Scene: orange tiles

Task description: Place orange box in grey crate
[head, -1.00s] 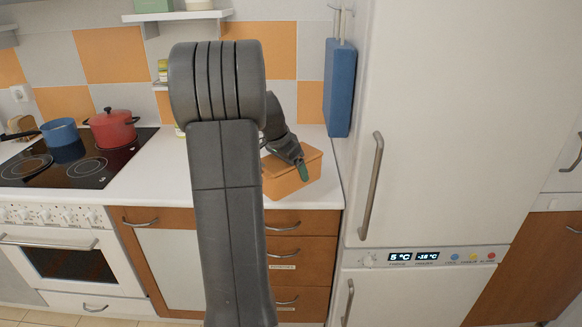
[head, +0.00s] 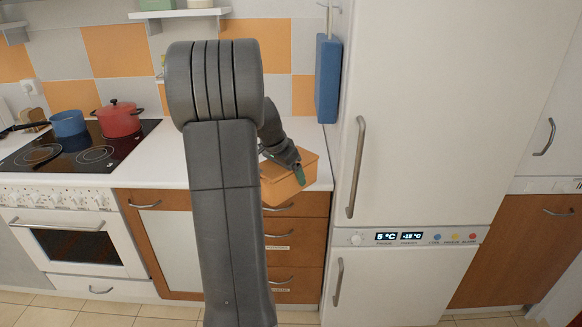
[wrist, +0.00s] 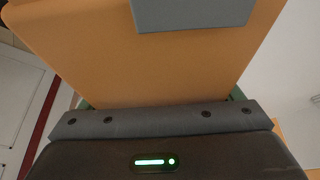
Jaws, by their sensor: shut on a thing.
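The orange box (head: 280,186) is held in my gripper (head: 299,174), in front of the counter's front edge in the head view. One green finger lies against the box's side. In the wrist view the orange box (wrist: 150,60) fills the upper middle, close against the gripper, with green finger parts just showing at both sides. A flat grey patch covers part of the box at the top of that view; I cannot tell what it is. The grey crate is not seen in either view. My arm hides part of the counter and perhaps the box's left end.
The white counter (head: 165,165) has clear room left of my arm. A red pot (head: 120,120) and a blue pan (head: 68,123) stand on the black stove. A tall white fridge (head: 430,120) stands at right, with a blue board (head: 327,80) hanging beside it. Floor shows below.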

